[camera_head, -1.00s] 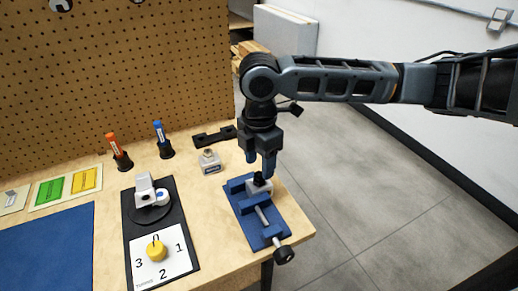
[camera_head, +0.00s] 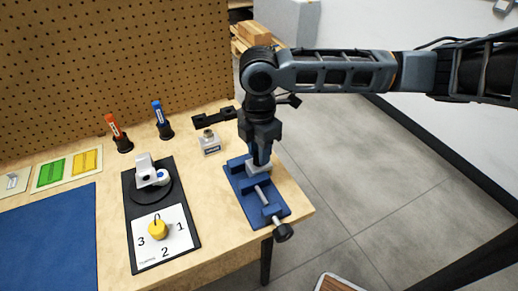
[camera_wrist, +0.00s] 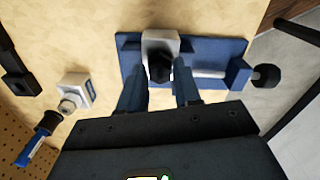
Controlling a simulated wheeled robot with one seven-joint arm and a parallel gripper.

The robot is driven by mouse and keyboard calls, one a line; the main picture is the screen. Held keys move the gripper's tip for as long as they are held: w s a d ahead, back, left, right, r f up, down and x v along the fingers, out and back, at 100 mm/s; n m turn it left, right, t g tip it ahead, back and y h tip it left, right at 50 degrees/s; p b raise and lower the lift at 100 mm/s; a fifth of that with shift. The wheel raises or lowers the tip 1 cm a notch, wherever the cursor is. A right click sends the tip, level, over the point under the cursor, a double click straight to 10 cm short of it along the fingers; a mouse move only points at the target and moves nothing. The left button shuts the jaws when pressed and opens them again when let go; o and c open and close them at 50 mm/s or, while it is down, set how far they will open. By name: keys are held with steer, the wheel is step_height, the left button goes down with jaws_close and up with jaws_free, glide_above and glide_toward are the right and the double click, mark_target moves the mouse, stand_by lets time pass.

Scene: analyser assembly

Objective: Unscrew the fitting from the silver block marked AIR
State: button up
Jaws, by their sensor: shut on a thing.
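A small silver-grey block (camera_head: 262,171) is clamped in a blue vise (camera_head: 245,190) near the table's right edge. The block also shows in the wrist view (camera_wrist: 160,38), with a black fitting (camera_wrist: 159,67) on it. No AIR marking is readable on this block. My gripper (camera_head: 261,161) points down over the block, and its fingers are shut on the fitting, which they hide in the head view. In the wrist view the two fingers (camera_wrist: 159,78) stand on either side of the fitting.
A second silver block (camera_head: 210,146) with a blue label stands behind and left of the vise. Nearby are a black bracket (camera_head: 213,117), two markers in holders (camera_head: 162,118) and a black dial board (camera_head: 135,210) with a yellow knob. The vise handle (camera_head: 282,232) sticks out over the front edge.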

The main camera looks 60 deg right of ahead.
steer(key=shift+c, duration=1.4)
steer(key=shift+n+b, duration=0.4)
steer(key=shift+n, duration=1.6)
steer(key=shift+n, duration=0.3)
steer(key=n, duration=0.3)
steer(key=shift+b, duration=0.35)
steer(key=shift+n, duration=0.4)
steer(key=shift+n, duration=1.8)
